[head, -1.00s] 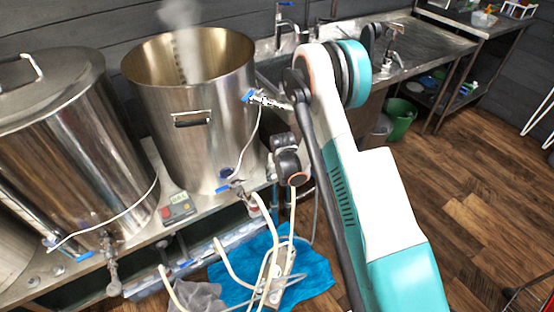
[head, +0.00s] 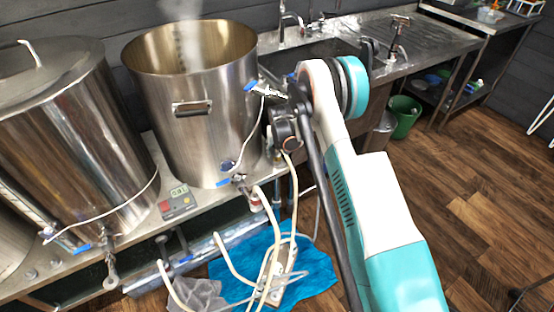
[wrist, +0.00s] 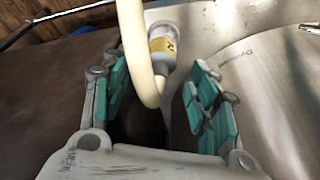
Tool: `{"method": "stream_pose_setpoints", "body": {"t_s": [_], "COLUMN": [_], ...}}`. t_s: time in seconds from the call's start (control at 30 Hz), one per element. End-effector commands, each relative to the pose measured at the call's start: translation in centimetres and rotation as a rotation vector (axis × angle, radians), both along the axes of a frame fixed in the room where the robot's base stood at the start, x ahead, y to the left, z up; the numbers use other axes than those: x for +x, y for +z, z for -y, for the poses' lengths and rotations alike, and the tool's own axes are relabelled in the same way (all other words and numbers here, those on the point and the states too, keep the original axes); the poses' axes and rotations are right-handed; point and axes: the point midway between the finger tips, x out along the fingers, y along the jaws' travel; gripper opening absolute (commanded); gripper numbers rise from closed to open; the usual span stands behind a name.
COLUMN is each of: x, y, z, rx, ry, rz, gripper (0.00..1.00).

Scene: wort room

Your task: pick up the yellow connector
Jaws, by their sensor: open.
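The yellow connector (wrist: 163,45) shows in the wrist view as a short cylinder with a yellow band and a pale, clear end, beside a cream hose (wrist: 133,50) that bends in front of it. My gripper (wrist: 158,75) is open, its teal-padded fingers left and right, with the connector seen between and beyond the fingertips. Nothing is held. In the head view my gripper's dark end (head: 288,135) is just right of the open steel kettle; its fingers and the connector cannot be made out there.
The steaming open kettle (head: 217,135) and a lidded kettle (head: 75,140) stand on a steel bench. Cream hoses (head: 232,258) hang in front over a blue cloth (head: 318,265). A sink counter (head: 370,55) is behind. The wooden floor (head: 480,170) at right is mostly clear.

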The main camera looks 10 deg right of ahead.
Motion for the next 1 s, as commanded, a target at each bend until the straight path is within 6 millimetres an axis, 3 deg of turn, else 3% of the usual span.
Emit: {"method": "stream_pose_setpoints", "body": {"t_s": [0.03, 0.2, 0.47, 0.7, 1.0], "x": [0.3, 1.0, 1.1, 1.1, 1.1], "y": [-1.2, -3.5, -3.6, -3.6, -3.6], "z": [0.0, 0.1, 0.1, 0.1, 0.1], "rx": [0.000, 0.000, 0.000, 0.000, 0.000], "ry": [0.000, 0.000, 0.000, 0.000, 0.000], "rz": [0.000, 0.000, 0.000, 0.000, 0.001], "gripper": [0.54, 0.54, 0.54, 0.03, 0.02]}}
